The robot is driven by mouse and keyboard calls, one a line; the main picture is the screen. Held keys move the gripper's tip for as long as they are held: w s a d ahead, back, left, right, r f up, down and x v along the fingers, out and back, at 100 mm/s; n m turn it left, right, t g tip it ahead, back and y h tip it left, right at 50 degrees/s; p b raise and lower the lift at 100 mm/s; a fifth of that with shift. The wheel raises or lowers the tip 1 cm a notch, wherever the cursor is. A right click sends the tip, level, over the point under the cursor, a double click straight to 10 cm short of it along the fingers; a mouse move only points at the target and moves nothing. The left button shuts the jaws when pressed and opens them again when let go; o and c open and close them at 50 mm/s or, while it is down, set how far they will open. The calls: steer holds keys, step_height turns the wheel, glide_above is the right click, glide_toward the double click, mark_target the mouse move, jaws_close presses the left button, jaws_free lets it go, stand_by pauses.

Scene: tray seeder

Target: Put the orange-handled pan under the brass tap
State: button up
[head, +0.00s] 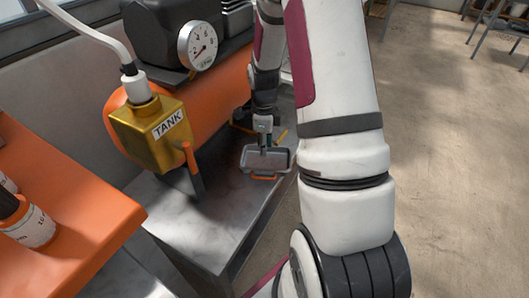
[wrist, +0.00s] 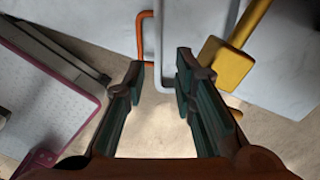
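The orange-handled pan (head: 283,161) is a shallow grey tray on the grey bench, its orange handle (head: 265,178) toward the camera in the head view. In the wrist view the pan's grey rim (wrist: 158,45) runs in from the top, with an orange bar (wrist: 140,35) beside it. My gripper (head: 263,132) is close by the pan; its fingertips are hard to make out in the head view. In the wrist view my gripper (wrist: 162,76) has its fingers apart, near the pan's rim. A yellow, brass-coloured piece (wrist: 224,66) lies by the right finger; I cannot tell if it is the tap.
An orange compressor tank (head: 222,95) with a gauge (head: 198,46) and a brass block labelled TANK (head: 150,140) stands left of the pan. An orange shelf (head: 75,205) with bottles is at lower left. The bench (head: 225,215) is bare in front; open floor (head: 450,160) lies right.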

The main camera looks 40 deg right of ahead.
steer(key=s+a+r+n, duration=0.5)
steer(key=a+r+n, duration=0.2)
steer(key=r, duration=0.4)
steer(key=s+a+r+n, duration=0.5)
steer(key=a+r+n, duration=0.25)
steer(key=r, duration=0.45)
steer(key=s+a+r+n, duration=0.2)
steer(key=s+n, duration=0.4)
steer(key=s, duration=0.3)
steer(key=s+a+r+n, duration=0.2)
steer(key=s+a+n, duration=0.3)
steer(key=s, duration=0.5)
steer(key=shift+a+r+n+p, duration=0.15)
steer(key=shift+a+n+p, duration=0.2)
steer(key=shift+n, duration=0.6)
steer(key=shift+d, duration=0.15)
